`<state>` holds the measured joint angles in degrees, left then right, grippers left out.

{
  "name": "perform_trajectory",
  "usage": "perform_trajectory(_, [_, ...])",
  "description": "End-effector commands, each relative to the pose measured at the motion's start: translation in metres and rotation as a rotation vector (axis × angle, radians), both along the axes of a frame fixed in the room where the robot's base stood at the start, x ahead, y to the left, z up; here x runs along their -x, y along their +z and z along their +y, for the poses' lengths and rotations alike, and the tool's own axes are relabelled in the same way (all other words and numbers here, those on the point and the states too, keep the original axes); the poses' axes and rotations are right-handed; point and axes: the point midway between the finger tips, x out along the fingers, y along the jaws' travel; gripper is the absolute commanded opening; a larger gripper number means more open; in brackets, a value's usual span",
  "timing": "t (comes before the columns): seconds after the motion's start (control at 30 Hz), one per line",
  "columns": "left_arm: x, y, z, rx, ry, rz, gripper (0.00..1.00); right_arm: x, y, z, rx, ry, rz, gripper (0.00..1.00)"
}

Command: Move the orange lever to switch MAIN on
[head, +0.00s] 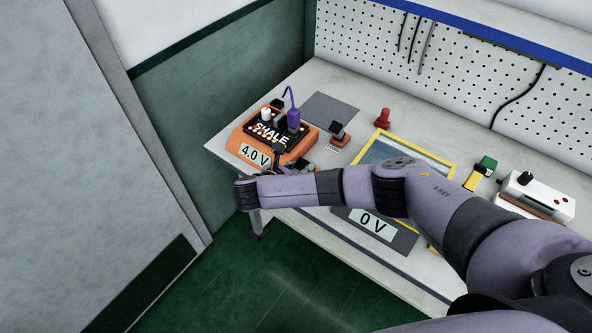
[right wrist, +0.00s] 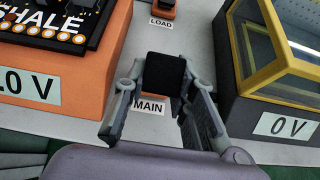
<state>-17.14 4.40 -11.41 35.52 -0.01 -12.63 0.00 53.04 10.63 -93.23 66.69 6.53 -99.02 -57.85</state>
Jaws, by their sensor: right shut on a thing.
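The MAIN lever shows in the right wrist view as a black-topped handle (right wrist: 165,70) with a little orange under it, beside the white MAIN label (right wrist: 148,105). My right gripper (right wrist: 160,88) has a finger on each side of this handle and is shut on it. In the head view the right gripper (head: 296,163) is at the front of the bench, beside the orange unit, mostly hidden by my own forearm. The lever's lower part is hidden by the fingers. My left gripper is in neither view.
The orange SHALE unit (head: 240,137) reading 4.0 V stands left of the gripper. A yellow-framed case (head: 447,163) with a 0 V display (head: 372,224) stands right. The LOAD lever (head: 339,130) is behind. A red knob (head: 382,118) and white box (head: 540,196) stand farther right.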

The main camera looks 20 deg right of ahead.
Motion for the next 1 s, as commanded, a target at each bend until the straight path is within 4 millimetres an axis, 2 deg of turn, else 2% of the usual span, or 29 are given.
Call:
perform_trajectory(0.5, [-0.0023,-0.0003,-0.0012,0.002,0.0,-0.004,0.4,0.0001,-0.0027,-0.001,0.011,0.004,-0.01,0.0])
perform_trajectory(0.53, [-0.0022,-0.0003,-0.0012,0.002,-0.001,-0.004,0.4,0.0001,-0.0028,-0.001,0.011,0.004,-0.01,0.26])
perform_trajectory(0.8, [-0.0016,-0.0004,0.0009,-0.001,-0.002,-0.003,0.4,-0.0003,-0.0022,-0.0017,0.012,0.003,-0.01,0.44])
perform_trajectory(1.0, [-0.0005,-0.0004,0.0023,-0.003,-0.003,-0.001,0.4,-0.0005,-0.0019,-0.0022,0.013,0.002,-0.011,0.45])
